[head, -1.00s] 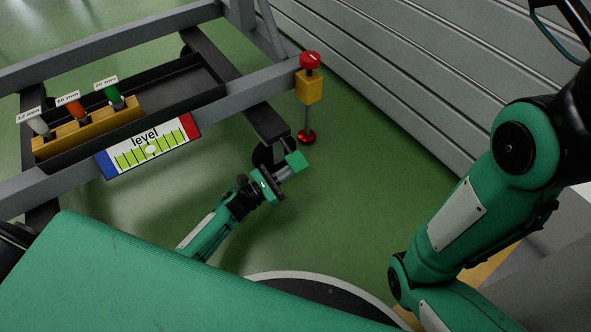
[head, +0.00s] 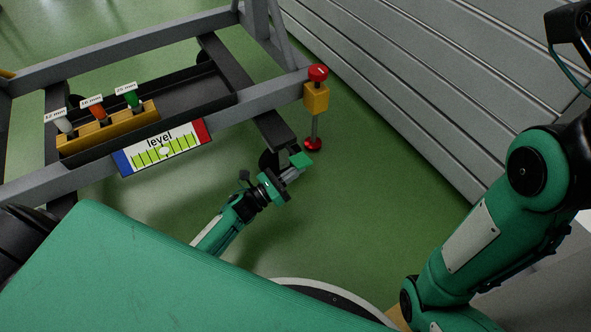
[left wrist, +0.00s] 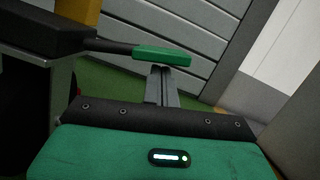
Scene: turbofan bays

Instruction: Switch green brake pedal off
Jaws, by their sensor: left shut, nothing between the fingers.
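The green brake pedal (head: 301,160) sits low beside the caster at the near right corner of the cart. It also shows in the left wrist view as a flat green plate (left wrist: 161,55) on a dark lever, tilted slightly down to the right. My left gripper (head: 294,174) is shut and empty, with its fingertips just at the pedal's near side. In the left wrist view the closed fingers (left wrist: 161,72) end right below the pedal's edge; I cannot tell whether they touch it. My right gripper is out of view; only the right arm shows.
The grey cart frame (head: 253,97) stands above the pedal, with a yellow block and red knob post (head: 316,96) at its corner. A tool tray (head: 190,95) and a level gauge (head: 163,150) are on the cart. A grey slatted wall (head: 430,90) rises on the right. Green floor is clear between.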

